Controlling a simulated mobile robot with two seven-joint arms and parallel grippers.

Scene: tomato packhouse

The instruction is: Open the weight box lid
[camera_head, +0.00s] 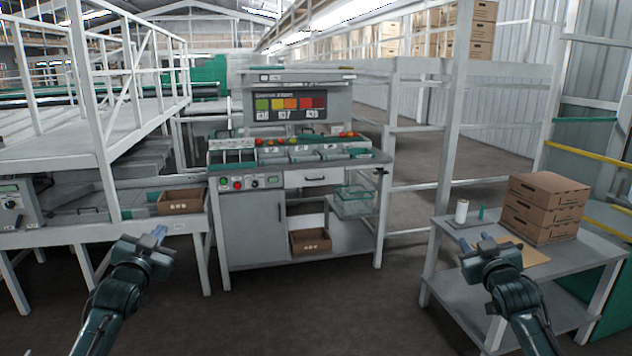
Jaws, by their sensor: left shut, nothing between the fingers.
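I cannot make out with certainty a weight box or its lid at this distance. The grading bench (252,228) stands ahead in the middle, with a drawer (313,177) and several shallow trays on top. My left gripper (160,235) is shut and empty, low at the left, well short of the bench. My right gripper (490,239) is at the right, in front of the side table in the picture; its fingers are too small to tell whether they are open.
A side table (480,258) at the right bears stacked cardboard boxes (545,207) and a white roll (461,212). A brown crate (180,201) sits on the left counter, another (310,241) on the bench's lower shelf. A colour board (290,108) stands above the bench. The floor before it is clear.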

